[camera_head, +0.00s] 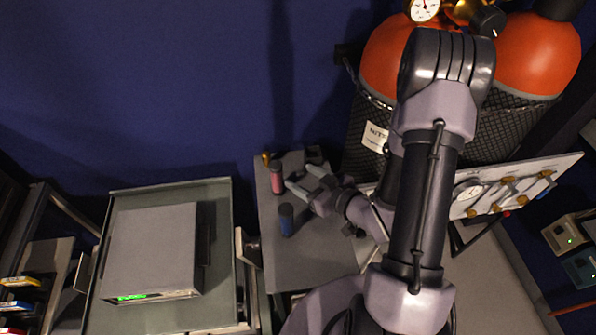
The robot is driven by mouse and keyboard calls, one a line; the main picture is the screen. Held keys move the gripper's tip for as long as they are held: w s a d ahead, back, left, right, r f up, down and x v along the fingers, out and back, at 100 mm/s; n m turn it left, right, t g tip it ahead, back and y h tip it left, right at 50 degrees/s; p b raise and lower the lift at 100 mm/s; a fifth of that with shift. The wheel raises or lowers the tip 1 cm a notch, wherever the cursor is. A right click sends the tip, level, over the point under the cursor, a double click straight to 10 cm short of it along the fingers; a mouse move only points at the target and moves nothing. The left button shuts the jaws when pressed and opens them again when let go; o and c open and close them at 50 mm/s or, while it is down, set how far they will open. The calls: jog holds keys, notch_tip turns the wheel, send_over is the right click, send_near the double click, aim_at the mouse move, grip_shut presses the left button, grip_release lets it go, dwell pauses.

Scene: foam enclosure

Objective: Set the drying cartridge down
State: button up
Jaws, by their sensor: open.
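A pink-red cylinder (277,177) stands upright on the grey table at its back left. A blue cylinder (287,219) with a dark lower part stands on the same table, nearer the front. Either could be the drying cartridge; I cannot tell which. My gripper (298,175) is open, its grey fingers spread, with nothing visible between them. Its fingertips point left, just right of the red cylinder. One fingertip is very close to that cylinder; I cannot tell whether it touches. The blue cylinder is apart from the fingers, below them in the picture.
The grey table (315,257) has bare room at its front. A small orange-yellow item (265,158) sits at its back left corner. A tray cart (220,265) with a grey box (152,247) stands left. Orange tanks (538,52) and a gauge panel (535,181) are right.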

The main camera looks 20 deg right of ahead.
jog(key=w+d+r+m+g+h, duration=0.1)
jog(key=w+d+r+h, duration=0.2)
jog(key=d+r+h, duration=0.15)
jog(key=s+r+m+g+h, duration=0.2)
jog(key=s+r+m, duration=0.15)
jog(key=r, duration=0.65)
jog(key=s+a+r+m+g+y, duration=0.2)
jog(key=s+a+r, duration=0.2)
jog(key=s, duration=0.5)
jog(key=s+a+r+m+g+y, duration=0.1)
jog(key=s+a+r+m, duration=0.1)
jog(key=s+a+r, duration=0.3)
jog(key=s+a, duration=0.3)
jog(key=a, duration=0.1)
jog(key=shift+s+a+g+y, duration=0.25)
jog(key=shift+s+g+y, duration=0.1)
jog(key=shift+g, duration=0.05)
jog(key=shift+r, duration=0.1)
